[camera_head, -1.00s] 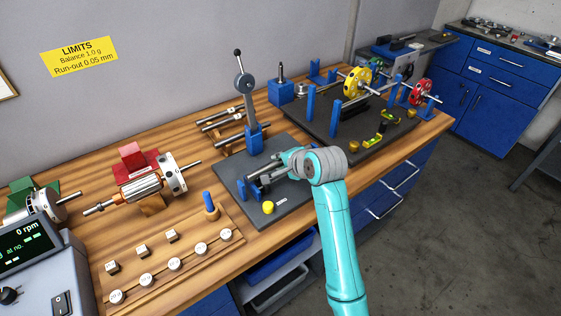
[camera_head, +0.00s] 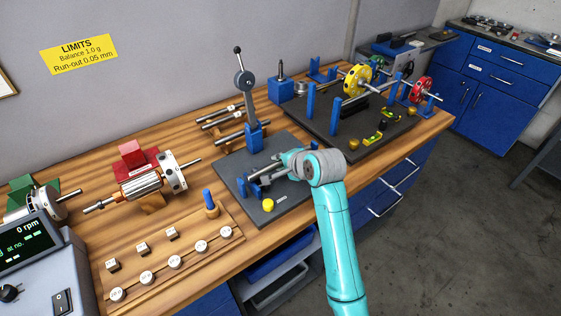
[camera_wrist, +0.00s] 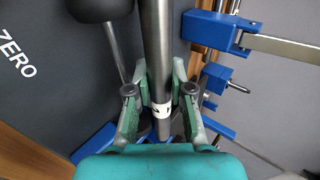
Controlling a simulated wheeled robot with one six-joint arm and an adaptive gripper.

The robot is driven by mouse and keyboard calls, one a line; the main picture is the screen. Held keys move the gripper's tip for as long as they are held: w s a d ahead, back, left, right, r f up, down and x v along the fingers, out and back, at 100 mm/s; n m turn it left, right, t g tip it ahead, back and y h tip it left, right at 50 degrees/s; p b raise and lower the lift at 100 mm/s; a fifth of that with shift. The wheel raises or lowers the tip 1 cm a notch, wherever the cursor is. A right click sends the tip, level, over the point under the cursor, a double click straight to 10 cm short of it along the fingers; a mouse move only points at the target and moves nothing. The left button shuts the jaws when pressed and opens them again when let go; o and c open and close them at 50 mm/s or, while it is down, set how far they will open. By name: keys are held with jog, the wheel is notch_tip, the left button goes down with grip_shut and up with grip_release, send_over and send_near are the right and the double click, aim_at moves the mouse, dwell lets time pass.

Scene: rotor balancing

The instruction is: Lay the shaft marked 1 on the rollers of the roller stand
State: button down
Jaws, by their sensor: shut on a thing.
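My gripper (camera_wrist: 160,105) is shut on a grey metal shaft (camera_wrist: 155,40). The shaft has a white band with a dark mark that I cannot read fully. It runs lengthwise between the green fingers in the wrist view. In the head view my gripper (camera_head: 281,164) is over the dark base plate of the roller stand (camera_head: 283,212), and the shaft points left from it. Blue supports (camera_wrist: 218,78) show beside the gripper in the wrist view. My gripper hides most of the rollers, and I cannot tell whether the shaft touches them.
Other shafts (camera_head: 220,115) lie on a wooden rack at the back. A blue peg (camera_head: 209,200) and a yellow knob (camera_head: 268,205) are close by. A plate with a yellow wheel (camera_head: 357,80) lies to the right.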

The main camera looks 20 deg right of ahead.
jog(key=shift+f, duration=0.1)
jog(key=c, duration=1)
grip_release()
jog(key=shift+f, duration=0.15)
jog(key=shift+c, duration=0.2)
jog(key=shift+r, duration=4.6)
